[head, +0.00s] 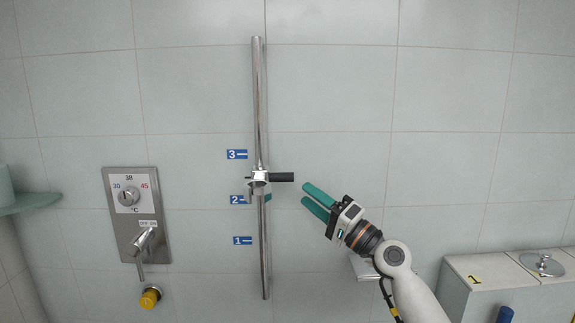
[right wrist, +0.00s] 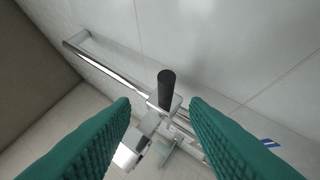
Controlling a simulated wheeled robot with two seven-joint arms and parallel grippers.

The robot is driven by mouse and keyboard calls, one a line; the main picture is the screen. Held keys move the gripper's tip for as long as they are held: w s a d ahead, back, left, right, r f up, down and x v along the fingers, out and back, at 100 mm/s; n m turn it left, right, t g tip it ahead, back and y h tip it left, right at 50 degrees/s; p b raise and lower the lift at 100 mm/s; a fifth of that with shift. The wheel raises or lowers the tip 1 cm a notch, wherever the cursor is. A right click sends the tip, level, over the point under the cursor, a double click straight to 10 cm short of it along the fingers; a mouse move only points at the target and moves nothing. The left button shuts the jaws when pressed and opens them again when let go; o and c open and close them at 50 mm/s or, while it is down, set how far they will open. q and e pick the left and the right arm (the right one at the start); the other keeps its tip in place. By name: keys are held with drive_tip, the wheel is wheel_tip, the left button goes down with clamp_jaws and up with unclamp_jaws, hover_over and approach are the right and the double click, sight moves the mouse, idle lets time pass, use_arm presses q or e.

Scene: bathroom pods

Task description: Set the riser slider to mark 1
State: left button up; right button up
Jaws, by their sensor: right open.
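The riser rail (head: 261,110) is a vertical chrome bar on the tiled wall. Its slider (head: 259,178) is a chrome bracket with a black handle (head: 282,177) pointing right. It sits between the blue label 3 (head: 237,154) and label 2 (head: 238,199); label 1 (head: 242,241) is lower. My right gripper (head: 304,194) is open and empty, right of the handle's end and slightly below it, apart from it. In the right wrist view the handle (right wrist: 167,90) shows between the two green fingers, further off than their tips. My left gripper is out of view.
A valve plate (head: 158,225) with a lever and a yellow knob (head: 150,298) below are left of the rail. A green shelf (head: 32,202) is at far left. A grey cabinet (head: 490,285) stands at lower right.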

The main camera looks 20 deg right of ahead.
sight(287, 179)
drive_tip(key=p+x, duration=0.2)
drive_tip(key=x, duration=0.6)
drive_tip(key=shift+w+a+r, duration=0.2)
drive_tip(key=shift+w+a, duration=0.05)
drive_tip(key=shift+w, duration=0.1)
clamp_jaws()
